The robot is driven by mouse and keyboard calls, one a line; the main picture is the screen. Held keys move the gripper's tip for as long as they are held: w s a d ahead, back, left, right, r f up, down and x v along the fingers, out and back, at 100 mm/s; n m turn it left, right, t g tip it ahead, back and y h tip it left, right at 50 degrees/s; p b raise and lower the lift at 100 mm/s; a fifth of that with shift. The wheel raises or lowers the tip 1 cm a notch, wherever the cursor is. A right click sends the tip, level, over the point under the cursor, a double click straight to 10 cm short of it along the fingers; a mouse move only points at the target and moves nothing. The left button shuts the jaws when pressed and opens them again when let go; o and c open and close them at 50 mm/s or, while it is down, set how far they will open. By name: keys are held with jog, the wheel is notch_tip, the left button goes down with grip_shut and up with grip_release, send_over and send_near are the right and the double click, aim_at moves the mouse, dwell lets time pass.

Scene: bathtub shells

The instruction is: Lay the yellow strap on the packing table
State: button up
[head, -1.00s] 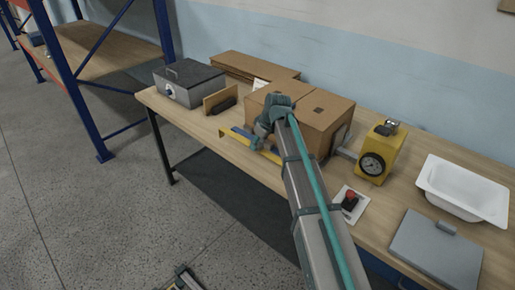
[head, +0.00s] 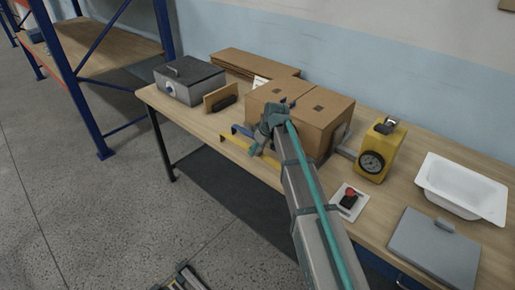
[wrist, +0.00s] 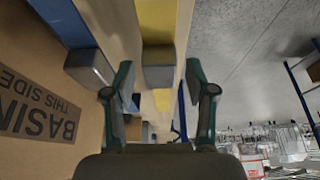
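The yellow strap (head: 236,145) shows in the head view as a thin strip at the table's front edge, in front of the cardboard boxes and partly behind my gripper. In the wrist view a yellow strip (wrist: 158,22) with a grey block on it runs between my fingers. My gripper (wrist: 157,92) is open, its fingers apart on either side of the strip with no clear contact. In the head view my gripper (head: 258,143) is over the front edge by the boxes. The packing table (head: 205,122) is a long wooden top.
Two cardboard boxes (head: 318,108) stand behind my gripper. A blue strip with a grey end block (wrist: 62,18) is beside the yellow one. A yellow dial device (head: 378,148), red-button plate (head: 348,199), white tub (head: 460,185) and grey box (head: 190,80) also stand on the table.

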jog(key=b+v, duration=0.2)
jog(key=v, duration=1)
jog(key=shift+r, duration=0.2)
